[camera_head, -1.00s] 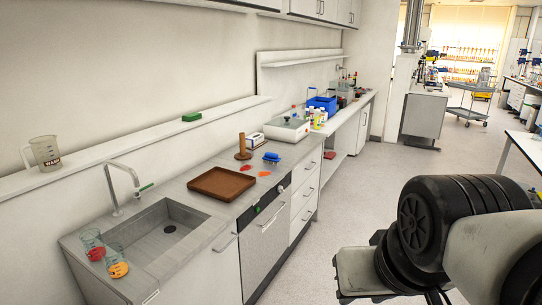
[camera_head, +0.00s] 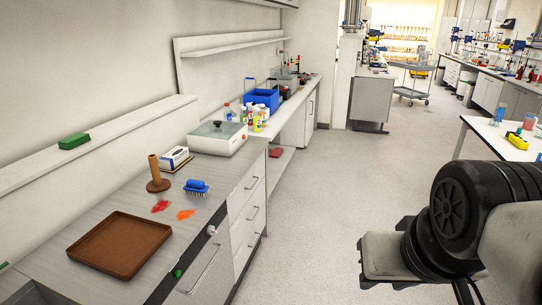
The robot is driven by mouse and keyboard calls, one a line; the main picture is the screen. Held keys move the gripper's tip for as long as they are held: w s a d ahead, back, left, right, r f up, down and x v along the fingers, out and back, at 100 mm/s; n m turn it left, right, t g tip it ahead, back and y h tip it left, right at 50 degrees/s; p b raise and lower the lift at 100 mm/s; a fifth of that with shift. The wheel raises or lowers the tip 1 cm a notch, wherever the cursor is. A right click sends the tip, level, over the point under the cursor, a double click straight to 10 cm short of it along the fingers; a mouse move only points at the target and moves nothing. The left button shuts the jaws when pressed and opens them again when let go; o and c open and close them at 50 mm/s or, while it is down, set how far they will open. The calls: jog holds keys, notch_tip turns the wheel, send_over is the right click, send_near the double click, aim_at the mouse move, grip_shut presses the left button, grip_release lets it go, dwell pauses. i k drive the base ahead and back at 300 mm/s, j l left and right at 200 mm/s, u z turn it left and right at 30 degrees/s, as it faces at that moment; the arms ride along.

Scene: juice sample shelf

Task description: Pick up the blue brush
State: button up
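The blue brush (camera_head: 197,187) lies on the grey counter (camera_head: 50,256) at the left, near its front edge. Its dark bristles show on the side toward me. My arm shows at the lower right, over the floor and well apart from the brush. A blocky grey end piece shows there, but I cannot make out gripper fingers, so whether my gripper is open or shut is hidden.
A brown tray (camera_head: 121,244), red and orange flat pieces, a brown stand (camera_head: 157,175) and a white box (camera_head: 176,157) surround the brush. A white device (camera_head: 217,138) and a blue crate (camera_head: 263,100) stand behind. A white table (camera_head: 505,135) is at right. The middle floor is clear.

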aim_at(198, 187)
jog(key=i, duration=1.6)
jog(key=i+u, duration=0.3)
jog(key=u, duration=0.15)
jog(key=i+l+u, duration=0.1)
jog(key=i+u, duration=0.15)
jog(key=u, duration=0.2)
jog(key=i+l+u, duration=0.2)
jog(key=u, duration=0.25)
jog(key=i+u, duration=0.2)
jog(key=u, duration=0.2)
jog(key=i+l+u, duration=0.1)
jog(key=u, duration=0.3)
jog(key=i+l+u, duration=0.15)
jog(key=u, duration=0.25)
jog(key=i+l, duration=0.05)
jog(key=i, duration=0.05)
